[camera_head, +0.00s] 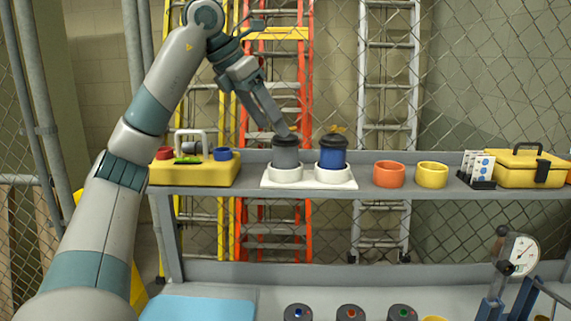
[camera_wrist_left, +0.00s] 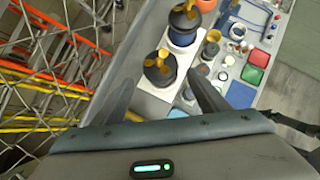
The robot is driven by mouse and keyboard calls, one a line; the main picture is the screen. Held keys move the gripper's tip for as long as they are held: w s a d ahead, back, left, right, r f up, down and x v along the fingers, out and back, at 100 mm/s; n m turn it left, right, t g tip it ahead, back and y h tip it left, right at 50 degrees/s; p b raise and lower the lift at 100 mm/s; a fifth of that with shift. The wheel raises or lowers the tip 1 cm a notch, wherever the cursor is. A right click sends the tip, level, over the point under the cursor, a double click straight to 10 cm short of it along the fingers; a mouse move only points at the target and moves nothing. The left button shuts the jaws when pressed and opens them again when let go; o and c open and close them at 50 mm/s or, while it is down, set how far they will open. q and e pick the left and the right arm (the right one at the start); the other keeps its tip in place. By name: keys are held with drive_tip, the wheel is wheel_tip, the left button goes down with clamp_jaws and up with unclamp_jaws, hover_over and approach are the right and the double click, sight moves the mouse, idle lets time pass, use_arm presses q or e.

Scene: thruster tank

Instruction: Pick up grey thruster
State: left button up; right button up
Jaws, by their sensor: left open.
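The grey thruster (camera_head: 285,154) stands upright in a white ring holder on a white base plate (camera_head: 310,183) on the shelf. It has a black top, and in the left wrist view (camera_wrist_left: 160,72) a yellow propeller shows on it. A blue thruster (camera_head: 331,153) stands just to its right in a second white ring; it also shows in the left wrist view (camera_wrist_left: 184,28). My left gripper (camera_head: 276,122) is open and empty, its fingers above and close to the grey thruster's top. In the left wrist view the grey thruster lies ahead between the spread fingers. My right gripper does not show.
To the right on the shelf are an orange ring (camera_head: 389,174), a yellow ring (camera_head: 432,175), a card holder (camera_head: 478,171) and a yellow toolbox (camera_head: 528,168). A yellow caddy (camera_head: 194,172) stands left.

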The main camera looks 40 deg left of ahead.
sight(283, 144)
use_arm(q)
drive_tip(key=shift+x, duration=1.6)
drive_tip(key=shift+f+p, duration=0.1)
drive_tip(key=shift+p, duration=0.25)
drive_tip(key=shift+w+d+f+p, duration=0.1)
drive_tip(key=shift+w+f+p, duration=0.2)
drive_tip(key=shift+f, duration=0.15)
drive_tip(key=p+x, duration=0.1)
drive_tip(key=x, duration=0.2)
drive_tip(key=shift+w+d+f, duration=0.15)
drive_tip(key=shift+w+f, duration=0.05)
drive_tip(key=shift+f, duration=0.2)
drive_tip(key=c, duration=1.2)
